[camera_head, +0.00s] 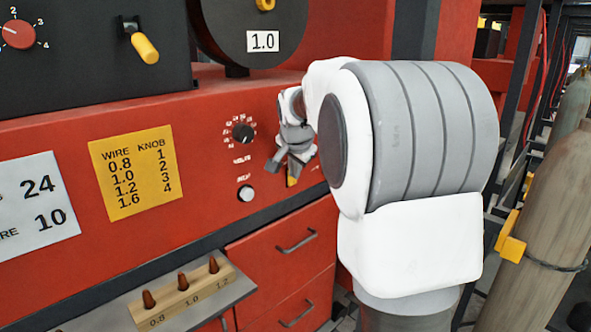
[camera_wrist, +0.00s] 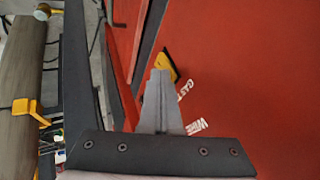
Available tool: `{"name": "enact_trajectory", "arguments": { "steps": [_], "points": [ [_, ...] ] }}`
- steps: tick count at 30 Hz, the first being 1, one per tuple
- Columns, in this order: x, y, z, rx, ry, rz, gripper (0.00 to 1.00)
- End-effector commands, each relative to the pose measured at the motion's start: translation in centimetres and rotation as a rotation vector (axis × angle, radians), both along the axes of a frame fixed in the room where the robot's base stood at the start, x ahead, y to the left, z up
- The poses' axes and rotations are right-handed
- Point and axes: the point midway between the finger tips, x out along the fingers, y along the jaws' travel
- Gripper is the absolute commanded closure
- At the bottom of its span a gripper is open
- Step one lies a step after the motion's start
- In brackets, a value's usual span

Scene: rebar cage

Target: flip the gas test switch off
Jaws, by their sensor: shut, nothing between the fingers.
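The gas test switch is a yellow lever with a dark edge (camera_wrist: 170,67) on the red panel. The white label beside it reads "GAS T" (camera_wrist: 184,90) in the wrist view, and the rest is hidden. In the head view its yellow end (camera_head: 292,181) shows just below my gripper (camera_head: 284,167). In the wrist view my gripper (camera_wrist: 160,72) is shut and empty, with its tips right beside the lever and partly covering it. I cannot tell whether they touch. The switch's position is not clear.
A second label, "WIRE" (camera_wrist: 197,127), is partly hidden by my gripper. Left of the gripper are a black knob (camera_head: 243,132) and a round white button (camera_head: 246,193). Red drawers (camera_head: 283,257) lie below. Gas cylinders (camera_head: 551,190) stand at the right, apart from the panel.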

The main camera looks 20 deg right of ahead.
Motion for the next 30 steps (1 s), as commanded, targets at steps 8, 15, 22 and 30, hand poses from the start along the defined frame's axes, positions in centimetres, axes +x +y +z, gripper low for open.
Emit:
{"name": "enact_trajectory", "arguments": {
  "steps": [8,15,22,30],
  "points": [
    [0.0,0.0,1.3,0.000,-0.001,0.000,1.00],
    [0.0,0.0,1.6,0.000,0.000,0.000,1.00],
    [0.0,0.0,1.6,0.000,0.000,0.000,1.00],
    [-0.3,-0.4,1.7,0.001,0.000,-0.001,1.00]
  ]
}}
